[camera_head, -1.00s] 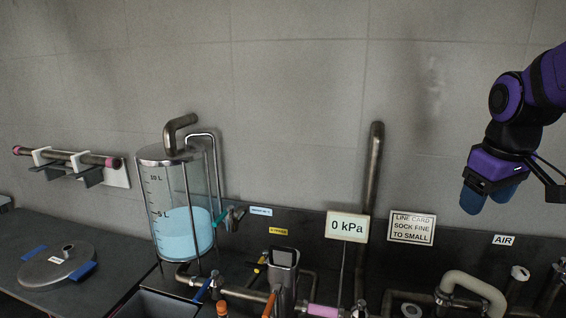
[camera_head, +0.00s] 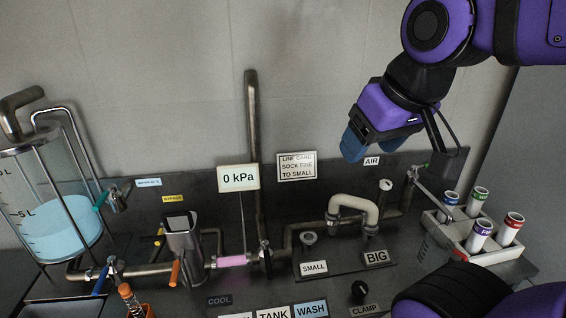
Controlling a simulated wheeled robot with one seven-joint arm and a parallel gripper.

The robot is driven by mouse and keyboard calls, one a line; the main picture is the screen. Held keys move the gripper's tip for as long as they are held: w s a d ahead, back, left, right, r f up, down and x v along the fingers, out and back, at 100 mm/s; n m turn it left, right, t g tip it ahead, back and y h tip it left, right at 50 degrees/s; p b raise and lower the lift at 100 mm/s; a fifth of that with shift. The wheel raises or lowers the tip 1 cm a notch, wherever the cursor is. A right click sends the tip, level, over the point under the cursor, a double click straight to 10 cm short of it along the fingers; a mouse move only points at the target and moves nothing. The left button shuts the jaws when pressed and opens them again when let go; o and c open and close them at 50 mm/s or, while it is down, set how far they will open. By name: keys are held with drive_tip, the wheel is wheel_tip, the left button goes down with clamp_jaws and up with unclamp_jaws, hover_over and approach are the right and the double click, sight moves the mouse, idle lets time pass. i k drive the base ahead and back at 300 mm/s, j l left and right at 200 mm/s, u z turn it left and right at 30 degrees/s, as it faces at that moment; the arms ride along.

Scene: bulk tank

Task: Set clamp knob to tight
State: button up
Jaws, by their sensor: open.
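The clamp knob (camera_head: 360,291) is a small dark round knob low in the head view, on the dark bench panel just above a label reading CLAMP (camera_head: 364,310). Its setting is too small to read. My gripper (camera_head: 352,146) has blue fingertips and is open and empty. It hangs in the air in front of the back wall, above and well apart from the knob, near the pipes. A purple part of my arm shows at the lower right, close to the knob.
A rack (camera_head: 474,256) of several coloured-cap tubes stands at right. A beige curved hose (camera_head: 353,205) and steel pipes rise behind the knob. The pressure sign (camera_head: 238,177) reads 0 kPa. A glass tank (camera_head: 52,205) with blue liquid stands at left.

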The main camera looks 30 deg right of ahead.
sight(360, 289)
drive_tip(key=k, duration=1.75)
drive_tip(key=j+z, duration=0.05)
drive_tip(key=j, duration=0.05)
